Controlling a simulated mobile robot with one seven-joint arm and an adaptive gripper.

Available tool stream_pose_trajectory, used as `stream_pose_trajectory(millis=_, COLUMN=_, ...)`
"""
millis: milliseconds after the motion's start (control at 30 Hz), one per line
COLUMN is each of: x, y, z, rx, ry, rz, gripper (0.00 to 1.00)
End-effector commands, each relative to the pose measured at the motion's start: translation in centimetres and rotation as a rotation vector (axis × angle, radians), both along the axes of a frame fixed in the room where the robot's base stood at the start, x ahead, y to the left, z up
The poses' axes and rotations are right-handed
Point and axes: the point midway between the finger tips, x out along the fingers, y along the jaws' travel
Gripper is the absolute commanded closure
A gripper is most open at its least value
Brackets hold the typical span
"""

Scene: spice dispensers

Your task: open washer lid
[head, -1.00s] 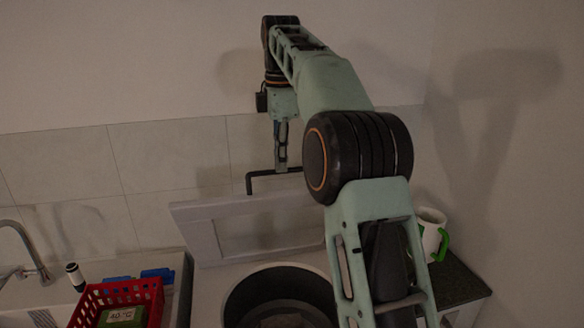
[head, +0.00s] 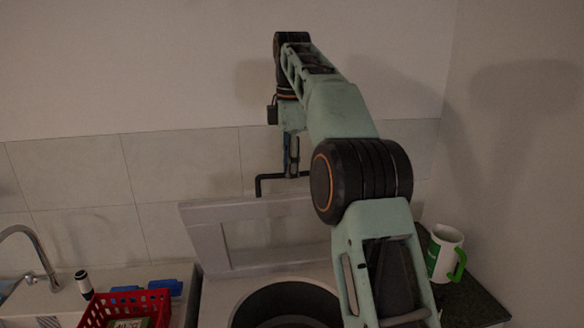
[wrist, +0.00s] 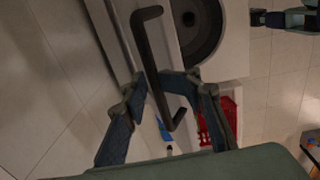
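The washer lid (head: 235,240) is a pale panel standing raised, close to upright, against the tiled back wall in the head view. A black bar handle (head: 260,187) is on its top edge. The round dark washer opening (head: 290,298) is uncovered below it. My gripper (head: 291,174) points down at the handle from above. In the wrist view the handle (wrist: 147,45) passes between the fingers of my gripper (wrist: 153,82), and the fingertips look closed in on its two sides. The exact contact is small and dark. My arm hides the lid's right end.
A red basket (head: 130,305) with items is on the left counter, beside blue objects (head: 165,288), a small bottle (head: 83,284) and a tap (head: 45,262). A white and green mug (head: 443,250) stands on the dark counter at right.

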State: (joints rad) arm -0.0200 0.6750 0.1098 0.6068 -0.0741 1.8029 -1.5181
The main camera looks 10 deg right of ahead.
Motion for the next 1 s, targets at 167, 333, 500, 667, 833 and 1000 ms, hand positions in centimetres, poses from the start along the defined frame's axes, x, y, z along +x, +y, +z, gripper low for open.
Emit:
stream_pose_trajectory(millis=167, x=0.1, y=0.0, z=-0.4, rx=-0.001, ry=0.005, rz=-0.001, gripper=0.73)
stream_pose_trajectory(millis=333, x=0.0, y=0.0, z=-0.1, rx=-0.001, ry=0.003, rz=-0.001, gripper=0.73)
stream_pose_trajectory(millis=500, x=0.0, y=0.0, z=0.0, rx=-0.001, ry=0.002, rz=-0.001, gripper=0.73)
stream_pose_trajectory(millis=667, x=0.0, y=0.0, z=0.0, rx=-0.001, ry=0.002, rz=-0.001, gripper=0.73)
stream_pose_trajectory(millis=833, x=-0.2, y=-0.3, z=-0.1, rx=-0.001, ry=0.002, rz=-0.001, gripper=0.73)
stream_pose_trajectory(millis=1000, x=-0.7, y=-1.1, z=-0.6, rx=-0.002, ry=0.002, rz=-0.003, gripper=0.73)
